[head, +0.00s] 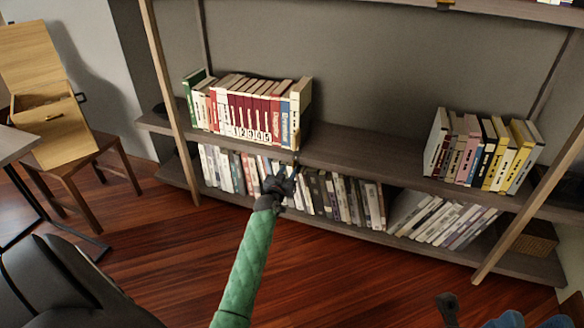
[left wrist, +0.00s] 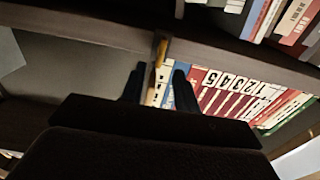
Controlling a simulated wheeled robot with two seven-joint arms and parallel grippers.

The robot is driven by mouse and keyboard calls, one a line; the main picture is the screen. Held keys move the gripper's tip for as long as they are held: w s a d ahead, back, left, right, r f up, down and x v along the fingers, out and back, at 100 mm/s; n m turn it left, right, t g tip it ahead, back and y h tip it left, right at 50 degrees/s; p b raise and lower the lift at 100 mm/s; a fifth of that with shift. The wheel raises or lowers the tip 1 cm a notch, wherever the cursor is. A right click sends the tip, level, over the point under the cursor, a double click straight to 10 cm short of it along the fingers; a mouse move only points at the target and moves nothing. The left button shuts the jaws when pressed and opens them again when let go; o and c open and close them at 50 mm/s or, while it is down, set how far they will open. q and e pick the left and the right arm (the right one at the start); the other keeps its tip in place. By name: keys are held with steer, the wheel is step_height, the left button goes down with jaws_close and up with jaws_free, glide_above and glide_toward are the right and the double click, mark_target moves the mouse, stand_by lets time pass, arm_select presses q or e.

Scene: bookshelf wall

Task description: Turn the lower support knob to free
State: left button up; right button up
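I cannot pick out a support knob for certain in the head view. In the left wrist view a small yellow-brown upright piece (left wrist: 157,62) stands at the shelf edge, in line with the gap between my fingers. Whether it is the knob, I cannot tell. My left gripper (head: 284,178), on the green-sleeved arm, reaches to the front of the middle shelf, below the right end of the red book row. In the left wrist view its two dark fingers (left wrist: 159,82) are apart, with no clear contact on the piece.
Several books (head: 340,200) fill the lower shelf, and another row (head: 480,150) stands at right. A chair (head: 70,165) is at left. Floor (head: 340,270) before the shelves is clear.

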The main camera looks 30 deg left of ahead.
mark_target(293, 165)
arm_select(q)
steer(key=shift+b+x, duration=0.4)
steer(key=shift+x, duration=1.9)
jaws_close()
